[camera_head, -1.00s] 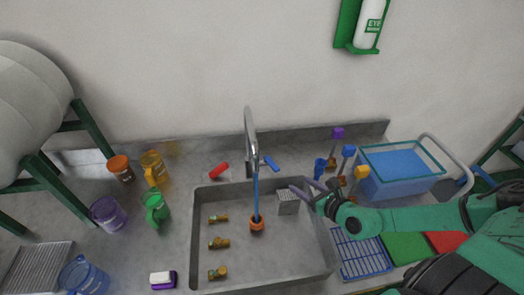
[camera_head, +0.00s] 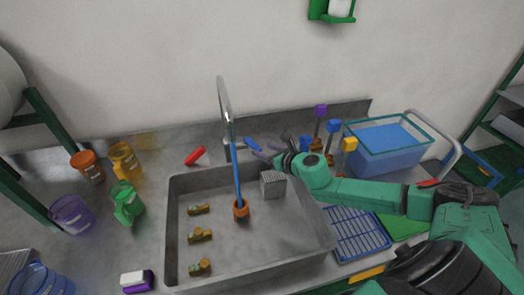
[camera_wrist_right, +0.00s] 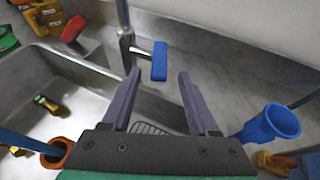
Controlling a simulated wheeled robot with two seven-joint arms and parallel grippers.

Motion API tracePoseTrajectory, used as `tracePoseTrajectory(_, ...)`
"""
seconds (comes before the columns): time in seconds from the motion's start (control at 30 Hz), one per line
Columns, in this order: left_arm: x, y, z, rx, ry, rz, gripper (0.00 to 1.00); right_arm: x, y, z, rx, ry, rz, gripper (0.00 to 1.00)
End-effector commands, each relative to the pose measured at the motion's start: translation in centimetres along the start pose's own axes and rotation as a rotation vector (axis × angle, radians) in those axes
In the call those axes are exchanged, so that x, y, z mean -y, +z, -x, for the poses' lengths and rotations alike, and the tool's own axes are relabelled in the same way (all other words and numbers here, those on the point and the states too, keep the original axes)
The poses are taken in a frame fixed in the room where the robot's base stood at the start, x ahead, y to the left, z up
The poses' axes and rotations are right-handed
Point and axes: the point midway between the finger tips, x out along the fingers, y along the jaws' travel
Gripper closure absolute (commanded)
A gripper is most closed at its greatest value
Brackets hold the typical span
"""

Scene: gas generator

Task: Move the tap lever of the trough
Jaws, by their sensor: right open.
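The trough's tap (camera_head: 226,105) is a tall metal spout behind the grey basin (camera_head: 180,235). Its blue lever (camera_head: 252,144) lies right of the tap's foot, and a red lever (camera_head: 195,156) lies to the left. In the right wrist view the blue lever (camera_wrist_right: 160,62) is just beyond the fingertips, between their lines and apart from them. The red lever (camera_wrist_right: 74,28) is at the upper left there. My right gripper (camera_head: 262,152) is open and empty, its purple fingers close to the blue lever; it also shows in the wrist view (camera_wrist_right: 160,76). My left gripper is not in view.
A grey block (camera_head: 272,184) and several brass fittings (camera_head: 199,236) are in the basin. A blue funnel-like cup (camera_wrist_right: 272,124) is right of my fingers.

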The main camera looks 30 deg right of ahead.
Motion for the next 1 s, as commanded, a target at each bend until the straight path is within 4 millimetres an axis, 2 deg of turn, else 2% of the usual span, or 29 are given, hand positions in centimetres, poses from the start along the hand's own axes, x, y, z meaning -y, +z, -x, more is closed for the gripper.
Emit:
tracePoseTrajectory(0.13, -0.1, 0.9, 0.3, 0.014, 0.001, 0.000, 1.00, 0.0, 0.1, -1.7, 0.001, -0.001, 0.000, 0.40)
tracePoseTrajectory(0.4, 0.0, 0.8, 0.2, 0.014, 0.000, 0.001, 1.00, 0.0, -0.1, -2.0, -0.002, 0.000, 0.004, 0.40)
tracePoseTrajectory(0.43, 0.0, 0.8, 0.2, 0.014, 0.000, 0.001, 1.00, 0.0, -0.1, -2.0, -0.002, 0.000, 0.004, 0.48)
tracePoseTrajectory(0.57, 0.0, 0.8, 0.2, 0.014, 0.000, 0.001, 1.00, 0.0, -0.1, -2.0, -0.002, -0.001, 0.004, 0.97)
tracePoseTrajectory(0.6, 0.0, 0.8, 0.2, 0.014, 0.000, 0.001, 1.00, 0.0, -0.1, -2.0, -0.002, -0.001, 0.004, 1.00)
tracePoseTrajectory(1.0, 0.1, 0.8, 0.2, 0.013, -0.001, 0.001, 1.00, 0.0, -0.1, -2.0, -0.001, -0.001, 0.005, 1.00)
